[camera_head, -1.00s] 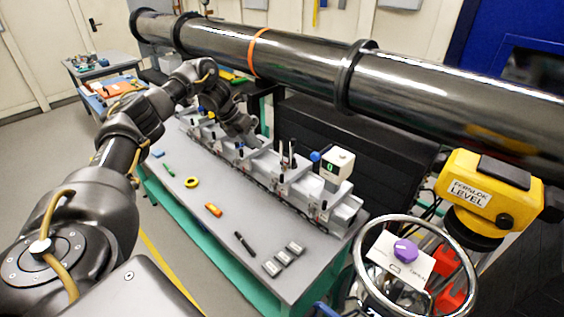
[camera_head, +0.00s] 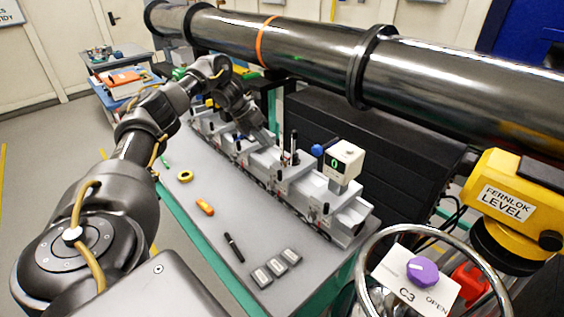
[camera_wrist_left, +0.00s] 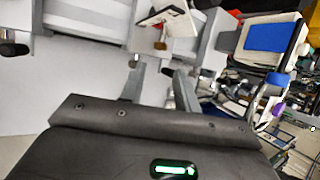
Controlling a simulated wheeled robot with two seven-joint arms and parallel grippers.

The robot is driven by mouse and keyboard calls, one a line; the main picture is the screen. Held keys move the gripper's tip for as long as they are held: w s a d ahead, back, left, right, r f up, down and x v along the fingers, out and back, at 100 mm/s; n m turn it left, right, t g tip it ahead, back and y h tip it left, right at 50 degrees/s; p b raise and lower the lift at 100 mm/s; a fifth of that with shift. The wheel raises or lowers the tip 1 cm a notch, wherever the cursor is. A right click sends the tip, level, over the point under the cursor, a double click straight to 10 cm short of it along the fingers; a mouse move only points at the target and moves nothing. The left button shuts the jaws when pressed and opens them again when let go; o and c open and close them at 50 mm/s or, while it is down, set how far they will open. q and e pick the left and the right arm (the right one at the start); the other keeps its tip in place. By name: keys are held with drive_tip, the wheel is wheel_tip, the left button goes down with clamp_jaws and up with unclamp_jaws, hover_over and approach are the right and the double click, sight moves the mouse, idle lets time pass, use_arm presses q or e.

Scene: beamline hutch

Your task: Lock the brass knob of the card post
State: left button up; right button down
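My left arm reaches over the grey bench, and my left gripper (camera_head: 266,137) is low above the row of grey units, partly hidden by its own wrist. In the left wrist view its two fingers (camera_wrist_left: 160,84) stand apart with nothing visible between them. A small brass-coloured knob (camera_wrist_left: 160,45) sits just beyond the fingertips, apart from them. A white card or plate with a dark edge (camera_wrist_left: 163,15) is right above it in that view; I take these for the card post. In the head view I cannot make out the brass knob. My right gripper is not in view.
The bench (camera_head: 205,240) holds a black pen (camera_head: 234,247), an orange item (camera_head: 205,207), a yellow ring (camera_head: 185,176) and small grey blocks (camera_head: 276,264). A large dark pipe (camera_head: 310,50) runs behind. A handwheel (camera_head: 362,270) and yellow level (camera_head: 507,200) stand at right.

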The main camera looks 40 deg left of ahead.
sight(287, 163)
use_arm(q)
drive_tip(key=p+x, duration=0.2)
drive_tip(key=x, duration=0.6)
drive_tip(key=shift+w+d+f, duration=0.1)
drive_tip(key=shift+w+f, duration=0.05)
drive_tip(key=shift+f, duration=0.05)
drive_tip(key=shift+p+x, duration=0.3)
drive_tip(key=shift+x, duration=0.6)
clamp_jaws()
